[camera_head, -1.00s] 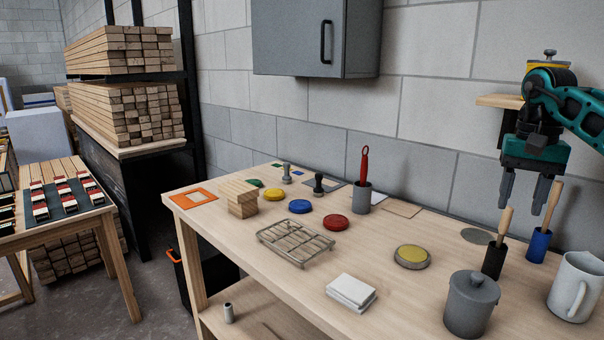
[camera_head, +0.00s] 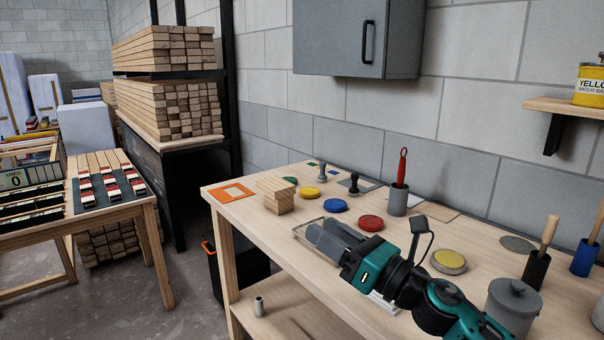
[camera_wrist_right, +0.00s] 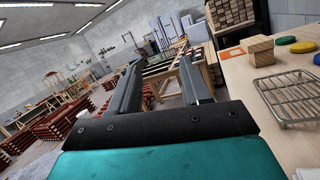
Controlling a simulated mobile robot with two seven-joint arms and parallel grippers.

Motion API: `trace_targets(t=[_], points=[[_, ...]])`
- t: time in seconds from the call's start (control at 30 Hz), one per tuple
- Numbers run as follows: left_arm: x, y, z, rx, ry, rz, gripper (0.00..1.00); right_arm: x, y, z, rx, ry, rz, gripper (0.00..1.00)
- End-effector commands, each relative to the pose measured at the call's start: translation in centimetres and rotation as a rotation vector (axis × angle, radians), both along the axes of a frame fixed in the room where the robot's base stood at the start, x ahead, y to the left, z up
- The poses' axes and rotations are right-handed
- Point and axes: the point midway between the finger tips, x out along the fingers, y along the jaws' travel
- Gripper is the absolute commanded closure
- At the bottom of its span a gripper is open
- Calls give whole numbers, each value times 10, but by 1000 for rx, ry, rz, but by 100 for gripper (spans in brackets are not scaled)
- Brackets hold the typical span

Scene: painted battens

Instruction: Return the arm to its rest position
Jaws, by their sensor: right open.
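My right gripper (camera_head: 322,238) is in front of the workbench (camera_head: 290,310) in the head view, its arm coming in from the lower right. Its fingers point left and hide most of the wire rack and the white stack. In the right wrist view the two dark fingers (camera_wrist_right: 160,82) stand wide apart with nothing between them. The gripper is open and empty. The wire rack (camera_wrist_right: 292,95) lies to the right of the fingers in that view. My left gripper is not in view.
The bench holds a wooden block stack (camera_head: 275,196), a blue lid (camera_head: 335,205), a red lid (camera_head: 371,223), a grey cup with a red tool (camera_head: 398,200) and a lidded grey pot (camera_head: 513,306). A side table (camera_head: 88,212) with painted battens stands left. Open floor lies between.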

Motion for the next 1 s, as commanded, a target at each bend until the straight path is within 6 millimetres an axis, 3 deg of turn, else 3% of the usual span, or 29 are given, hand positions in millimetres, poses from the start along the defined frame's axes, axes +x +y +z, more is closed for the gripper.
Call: trace_targets(t=[0.17, 0.27, 0.37, 0.5, 0.7, 0.97, 1.0], points=[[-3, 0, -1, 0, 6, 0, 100, -12, -44, -28, 597, 474, -212, 53], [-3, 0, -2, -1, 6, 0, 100, -26, -77, -62, 920, 736, -349, 53], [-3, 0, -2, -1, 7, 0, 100, -53, -107, -106, 1237, 984, -509, 53], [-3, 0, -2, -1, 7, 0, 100, -112, -138, -170, 1640, 1280, -768, 53], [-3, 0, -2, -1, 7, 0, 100, -192, -155, -221, 1994, 1498, -1086, 53], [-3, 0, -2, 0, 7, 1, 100, -276, -159, -248, 2265, 1614, -1438, 53], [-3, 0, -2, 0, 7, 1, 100, -288, -159, -250, -2236, -1581, 1451, 53]])
